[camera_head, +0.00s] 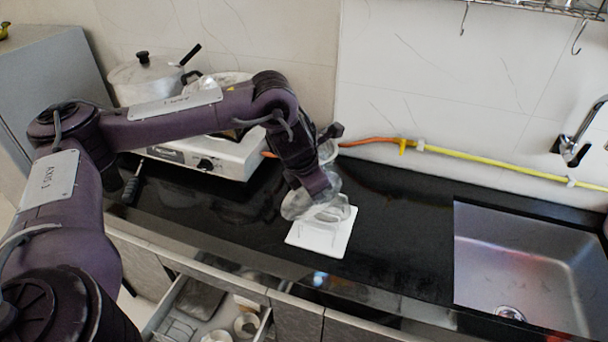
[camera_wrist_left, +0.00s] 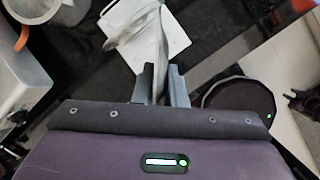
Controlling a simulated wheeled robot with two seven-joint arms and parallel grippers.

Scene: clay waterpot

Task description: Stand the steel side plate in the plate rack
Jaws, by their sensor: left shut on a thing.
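The steel side plate (camera_head: 296,206) is grey and shiny. My left gripper (camera_head: 318,192) is shut on its edge. The plate hangs tilted below the gripper, over or just beside the far left part of the plate rack. In the left wrist view the plate (camera_wrist_left: 138,32) shows nearly edge-on between the two fingers (camera_wrist_left: 159,80). The plate rack (camera_head: 318,242) has a flat white base on the black counter, with thin pale uprights that are hard to make out. Its white base also shows in the wrist view (camera_wrist_left: 178,36). I cannot tell whether the plate touches the rack.
A white stove (camera_head: 232,158) with a lidded pot (camera_head: 146,80) stands at the back left. A steel sink (camera_head: 530,262) is at the right. A yellow hose (camera_head: 490,167) runs along the wall. A drawer (camera_head: 190,310) stands open in front. The counter between rack and sink is clear.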

